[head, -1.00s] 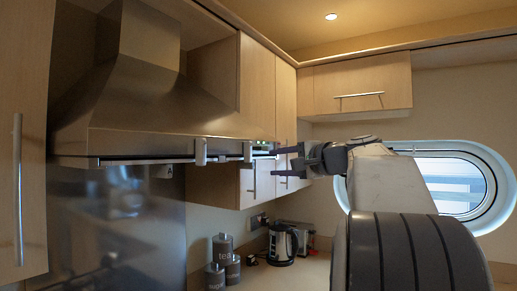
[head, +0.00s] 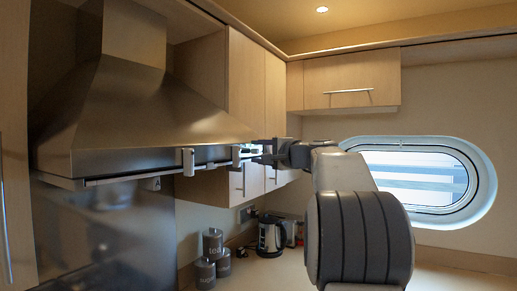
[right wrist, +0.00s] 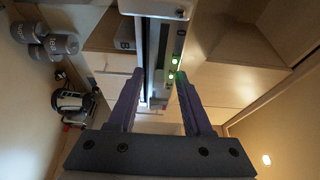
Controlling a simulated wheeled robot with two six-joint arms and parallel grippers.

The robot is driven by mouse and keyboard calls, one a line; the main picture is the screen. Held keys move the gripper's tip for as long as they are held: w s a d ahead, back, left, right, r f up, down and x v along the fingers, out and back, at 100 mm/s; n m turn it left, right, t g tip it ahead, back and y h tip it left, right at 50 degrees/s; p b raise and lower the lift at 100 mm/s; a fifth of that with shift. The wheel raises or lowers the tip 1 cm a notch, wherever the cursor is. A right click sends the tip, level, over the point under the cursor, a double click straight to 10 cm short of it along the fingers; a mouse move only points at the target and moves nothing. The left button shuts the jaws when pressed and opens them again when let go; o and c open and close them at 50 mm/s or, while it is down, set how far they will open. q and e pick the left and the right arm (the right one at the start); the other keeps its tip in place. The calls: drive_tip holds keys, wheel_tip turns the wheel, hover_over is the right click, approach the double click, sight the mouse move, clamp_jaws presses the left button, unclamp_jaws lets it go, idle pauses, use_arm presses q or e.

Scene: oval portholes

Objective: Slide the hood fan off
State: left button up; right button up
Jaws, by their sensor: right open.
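The steel range hood (head: 130,110) fills the left of the head view, and a thin rail runs along its front lower edge. Two pale upright sliders sit on that edge: one nearer the middle (head: 188,162) and one near the right end (head: 237,155). My right gripper (head: 262,151) is at the hood's right end, just right of the right slider. In the right wrist view, its open fingers (right wrist: 160,74) stand on either side of the hood's front strip, where two green lights (right wrist: 172,68) glow. Contact cannot be told. My left gripper is out of view.
Wooden wall cupboards (head: 255,85) stand close beside the hood's right end. A kettle (head: 271,236) and dark canisters (head: 212,243) are on the counter below. An oval porthole (head: 415,180) is in the right wall.

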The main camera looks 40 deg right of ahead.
clamp_jaws()
idle(1.4)
